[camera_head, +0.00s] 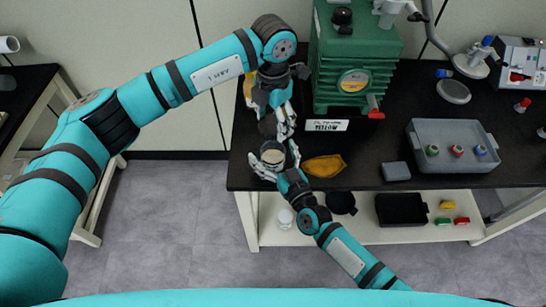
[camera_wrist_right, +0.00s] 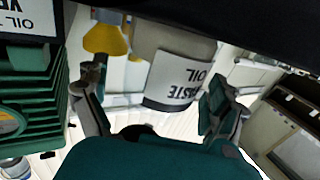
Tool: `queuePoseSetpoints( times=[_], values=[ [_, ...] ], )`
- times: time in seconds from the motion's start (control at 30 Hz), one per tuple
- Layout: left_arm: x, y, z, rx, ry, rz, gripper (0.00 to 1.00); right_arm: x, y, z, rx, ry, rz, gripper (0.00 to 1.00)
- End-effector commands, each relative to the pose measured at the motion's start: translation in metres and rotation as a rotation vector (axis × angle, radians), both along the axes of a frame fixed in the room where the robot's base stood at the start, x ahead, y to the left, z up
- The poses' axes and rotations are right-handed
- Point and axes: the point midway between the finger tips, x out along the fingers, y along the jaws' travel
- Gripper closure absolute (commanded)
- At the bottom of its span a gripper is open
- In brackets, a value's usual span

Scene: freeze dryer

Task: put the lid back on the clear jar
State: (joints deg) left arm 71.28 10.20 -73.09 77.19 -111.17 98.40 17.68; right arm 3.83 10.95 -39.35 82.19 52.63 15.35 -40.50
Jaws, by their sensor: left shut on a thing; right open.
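The clear jar (camera_head: 272,154) stands near the table's left edge with its round top facing up. My left gripper (camera_head: 281,126) is just behind the jar, shut on a dark round thing that looks like the lid (camera_head: 267,125). The fingers partly hide it, and it is apart from the jar's top.
A green pump (camera_head: 357,70) stands behind and right, with a white label plate (camera_head: 326,125) before it. A grey tray (camera_head: 453,167) with small coloured-capped vials is farther right. The table's front edge is close.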

Motion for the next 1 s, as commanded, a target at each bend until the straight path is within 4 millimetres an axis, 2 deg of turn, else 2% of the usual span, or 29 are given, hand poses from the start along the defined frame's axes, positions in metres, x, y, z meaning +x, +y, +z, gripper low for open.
queuePoseSetpoints(
  times=[0.1, 0.73, 0.87, 1.0],
  values=[
    [0.000, 0.000, 0.000, 0.000, 0.000, 0.000, 0.46, 0.000, 0.000, 0.000, 0.000, 0.000, 0.000, 0.06],
    [0.000, 0.000, 0.000, 0.000, 0.000, 0.000, 0.46, -0.001, 0.000, 0.000, 0.000, 0.000, 0.000, 0.88],
    [0.000, 0.000, -0.002, 0.001, 0.001, 0.000, 0.46, -0.001, 0.000, 0.000, 0.000, 0.000, 0.000, 0.91],
    [-0.001, 0.000, -0.018, 0.002, 0.002, 0.001, 0.46, -0.001, 0.000, 0.000, 0.000, 0.000, 0.000, 0.91]
  ],
)
